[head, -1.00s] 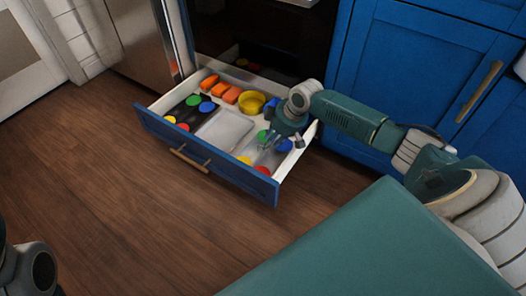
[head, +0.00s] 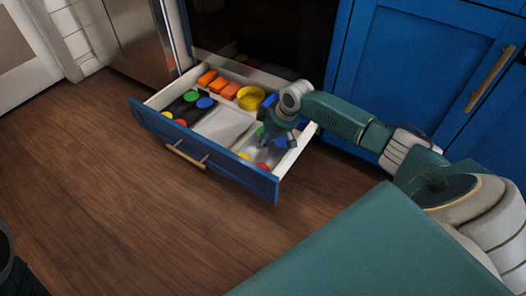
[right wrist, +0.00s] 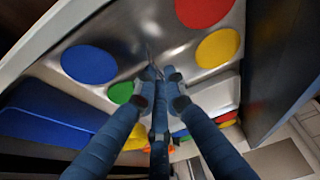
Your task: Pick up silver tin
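The silver tin (head: 247,147) lies in the right part of the open drawer, with coloured round spots on it. In the right wrist view its shiny surface (right wrist: 150,30) fills the upper middle, with red, yellow, blue and green discs. My right gripper (head: 264,146) reaches down into the drawer over the tin and hides part of it. In the right wrist view its fingertips (right wrist: 157,88) are close together at the tin's surface, around a thin bright feature. Whether they grip it is unclear. My left gripper is not in view; only a dark piece of mine shows bottom left.
The blue drawer (head: 215,160) also holds a pale grey tray (head: 220,126), a dark tin (head: 182,107) with coloured discs, orange blocks (head: 218,83) and a yellow round dish (head: 251,97). Blue cabinets (head: 425,75) stand at right. The wooden floor (head: 110,200) in front is clear.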

